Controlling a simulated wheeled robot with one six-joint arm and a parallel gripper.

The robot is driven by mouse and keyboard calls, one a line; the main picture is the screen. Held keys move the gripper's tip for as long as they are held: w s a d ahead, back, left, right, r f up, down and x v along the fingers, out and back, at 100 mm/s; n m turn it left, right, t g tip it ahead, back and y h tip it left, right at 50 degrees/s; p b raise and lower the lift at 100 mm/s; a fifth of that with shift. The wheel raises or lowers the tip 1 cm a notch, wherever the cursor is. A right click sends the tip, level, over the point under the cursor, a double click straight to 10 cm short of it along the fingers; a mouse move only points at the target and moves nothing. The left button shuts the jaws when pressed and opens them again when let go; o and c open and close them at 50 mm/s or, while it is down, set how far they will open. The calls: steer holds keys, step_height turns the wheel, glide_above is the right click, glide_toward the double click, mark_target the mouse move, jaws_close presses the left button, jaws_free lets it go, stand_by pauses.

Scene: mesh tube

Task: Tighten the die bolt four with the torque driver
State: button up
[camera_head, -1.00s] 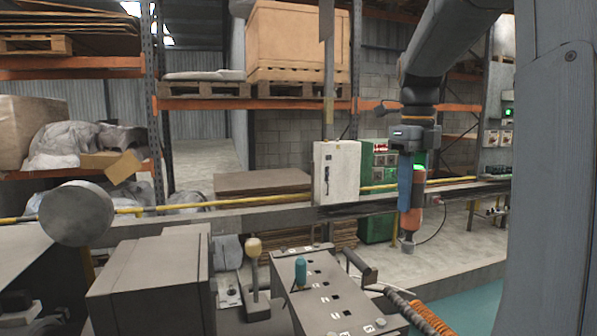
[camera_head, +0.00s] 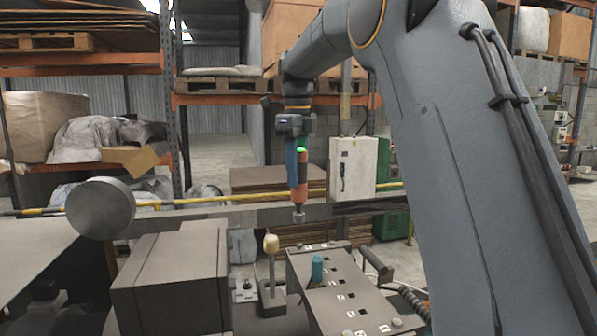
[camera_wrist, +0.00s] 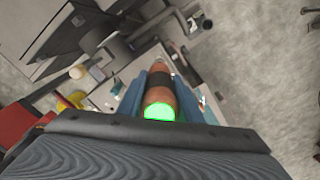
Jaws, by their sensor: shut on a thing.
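My gripper (camera_head: 297,160) has blue fingers and is shut on the torque driver (camera_head: 300,190), an orange tool with a black band and a green light. The driver hangs upright, its grey tip down, apart from and above the grey die block (camera_head: 335,290) in the head view. In the wrist view the driver (camera_wrist: 158,80) lies between the blue fingers, pointing away from the camera. The block's top has small dark holes, white labels and round bolt heads (camera_head: 397,322) at its near edge. The labels are too small to read, so I cannot tell which bolt is four.
A teal peg (camera_head: 317,268) stands up from the block. A lever with a cream knob (camera_head: 271,244) stands left of it, beside a large grey box (camera_head: 175,280). A dark handle (camera_head: 375,262) and coiled hose (camera_head: 412,300) are at the right. A yellow rail runs behind.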

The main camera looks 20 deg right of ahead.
mark_target(298, 202)
steer(key=shift+f, duration=4)
stand_by(1.7)
steer(key=shift+r, duration=3.1)
steer(key=shift+s+d, duration=0.1)
steer(key=shift+d, duration=0.05)
